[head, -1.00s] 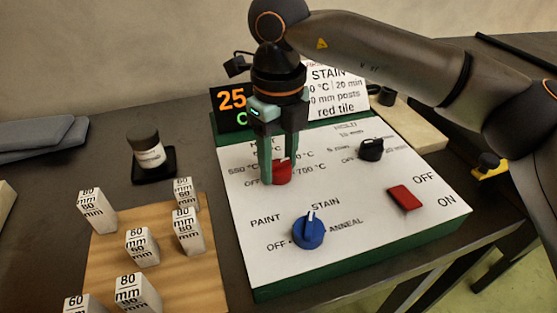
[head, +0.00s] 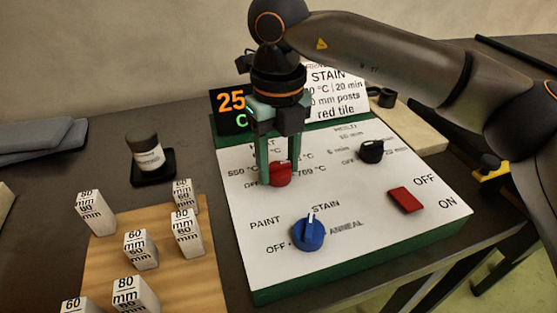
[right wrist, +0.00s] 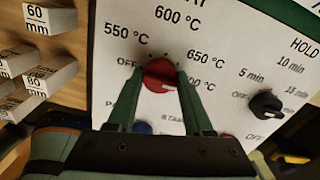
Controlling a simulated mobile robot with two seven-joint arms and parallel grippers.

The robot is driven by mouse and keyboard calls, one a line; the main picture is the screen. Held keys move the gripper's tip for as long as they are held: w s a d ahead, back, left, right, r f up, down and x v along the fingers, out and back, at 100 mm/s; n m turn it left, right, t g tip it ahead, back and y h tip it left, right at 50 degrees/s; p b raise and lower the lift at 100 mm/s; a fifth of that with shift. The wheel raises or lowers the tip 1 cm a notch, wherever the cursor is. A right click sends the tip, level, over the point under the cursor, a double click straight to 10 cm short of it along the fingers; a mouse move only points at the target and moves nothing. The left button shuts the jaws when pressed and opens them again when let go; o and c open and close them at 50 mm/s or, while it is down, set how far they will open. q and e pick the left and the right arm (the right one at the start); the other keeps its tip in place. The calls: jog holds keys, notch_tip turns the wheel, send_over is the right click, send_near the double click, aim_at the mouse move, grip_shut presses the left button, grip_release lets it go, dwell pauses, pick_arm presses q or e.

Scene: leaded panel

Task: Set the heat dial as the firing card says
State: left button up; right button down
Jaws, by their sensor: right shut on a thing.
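The red heat dial (head: 280,175) sits on the white panel (head: 345,205). My right gripper (head: 279,170) points down with its fingers on either side of the dial, shut on it. In the right wrist view the dial (right wrist: 160,74) is between the fingertips, and its white mark points right and slightly down, toward the 700 °C label (right wrist: 208,85). OFF, 550, 600 and 650 °C also read around it. The firing card (head: 338,95) reads STAIN, 20 min and red tile; the leading digits of its temperature are hidden behind my gripper. My left gripper is not in view.
The display (head: 232,108) reads 25 C. A blue knob (head: 308,234), a black hold knob (head: 371,151) and a red switch (head: 404,200) share the panel. Several marked posts (head: 188,235) stand on a wooden board at left, and a jar (head: 145,152) behind.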

aim_at(278, 164)
jog(key=shift+c, duration=1.5)
grip_release()
notch_tip(278, 164, up, 13)
jog(key=p, duration=0.2)
jog(key=shift+f, duration=0.2)
